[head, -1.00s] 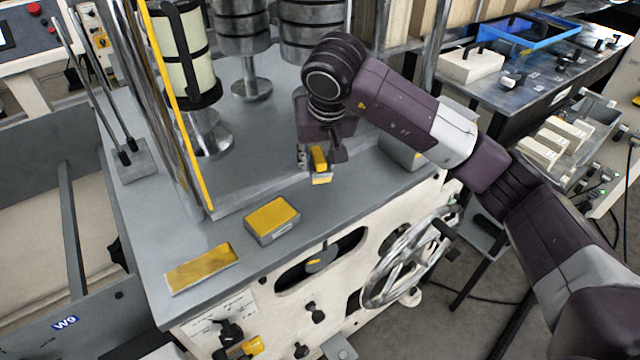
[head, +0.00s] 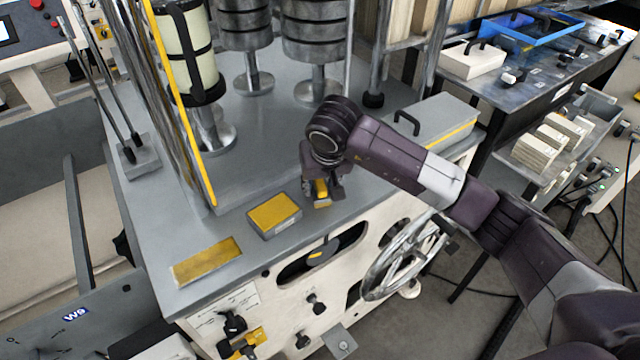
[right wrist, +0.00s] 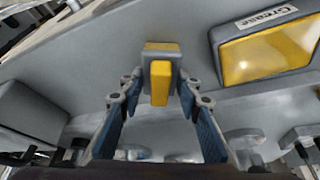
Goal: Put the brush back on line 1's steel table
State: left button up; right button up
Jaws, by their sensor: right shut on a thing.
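My right gripper (head: 322,203) is just above the grey machine top (head: 185,215), near its front edge. It is shut on a small yellow and grey block, which looks like the brush (head: 321,188). In the right wrist view the brush (right wrist: 160,82) sits between the fingers of the right gripper (right wrist: 160,105), yellow handle toward the camera. I cannot tell if its underside touches the surface. A dark steel table (head: 565,72) stands at the upper right. My left gripper is not in view.
A grey box with a yellow top (head: 275,214), labelled Grease in the wrist view, lies just left of the gripper. A flat yellow plate (head: 207,260) is further left. A grey handled box (head: 430,122) is to the right. Metal rollers (head: 317,40) stand behind.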

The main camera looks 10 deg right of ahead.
jog(key=o, duration=1)
jog(key=shift+f, duration=0.1)
jog(key=shift+r+p, duration=0.25)
jog(key=shift+p, duration=0.05)
jog(key=shift+r+b, duration=0.3)
jog(key=shift+r, duration=0.05)
jog(key=b+v, duration=0.2)
jog(key=v, duration=0.9)
jog(key=shift+s, duration=0.15)
